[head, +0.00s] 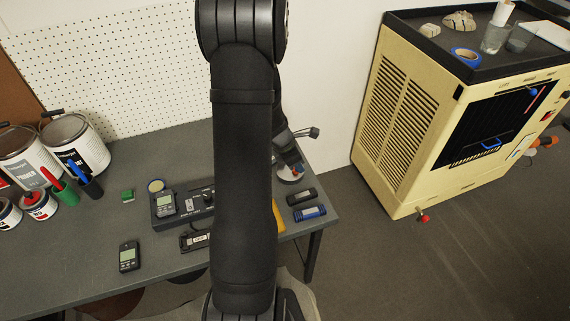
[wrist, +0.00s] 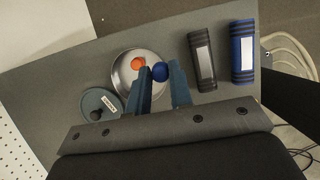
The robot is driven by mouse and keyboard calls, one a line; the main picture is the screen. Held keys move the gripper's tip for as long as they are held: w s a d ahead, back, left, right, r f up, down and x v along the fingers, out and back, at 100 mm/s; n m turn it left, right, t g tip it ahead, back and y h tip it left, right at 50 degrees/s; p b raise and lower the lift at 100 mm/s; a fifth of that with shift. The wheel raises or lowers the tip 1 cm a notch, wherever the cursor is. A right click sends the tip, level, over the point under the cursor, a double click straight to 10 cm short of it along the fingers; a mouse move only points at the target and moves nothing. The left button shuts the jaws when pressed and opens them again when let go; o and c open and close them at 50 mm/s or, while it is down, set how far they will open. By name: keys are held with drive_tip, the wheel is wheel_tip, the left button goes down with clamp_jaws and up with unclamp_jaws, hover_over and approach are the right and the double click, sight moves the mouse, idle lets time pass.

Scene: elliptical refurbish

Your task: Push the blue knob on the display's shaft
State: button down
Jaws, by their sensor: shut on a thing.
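The blue knob (wrist: 160,72) is a small round ball between the two fingertips of my gripper (wrist: 161,78) in the wrist view. The gripper is shut on it, above or at the rim of a round metal dish (wrist: 124,78). An orange ball (wrist: 138,63) lies in the dish, just left of the knob. In the head view, my gripper (head: 290,160) is over the right end of the workbench, partly behind my arm. One handheld display (head: 165,203) sits on a dark dock, and another display (head: 129,256) lies on the bench. I cannot make out a shaft on either.
Paint cans (head: 75,145) stand at the bench's left. A cream cabinet (head: 400,120) stands right, beyond a floor gap.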

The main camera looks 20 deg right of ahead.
drive_tip(key=s+d+r, duration=0.3)
drive_tip(key=s, duration=0.1)
wheel_tip(320, 180, up, 2)
drive_tip(key=n+t+y, duration=0.1)
drive_tip(key=n+t, duration=0.2)
drive_tip(key=n, duration=0.6)
hover_over(165, 192)
drive_tip(key=shift+s+a+r, duration=0.15)
drive_tip(key=shift+s+a, duration=0.1)
drive_tip(key=shift+s, duration=0.1)
drive_tip(key=shift+s+a+f, duration=0.1)
drive_tip(key=shift+a+f, duration=0.1)
drive_tip(key=shift+a, duration=0.05)
drive_tip(key=shift+f, duration=2.65)
drive_tip(key=shift+f, duration=0.65)
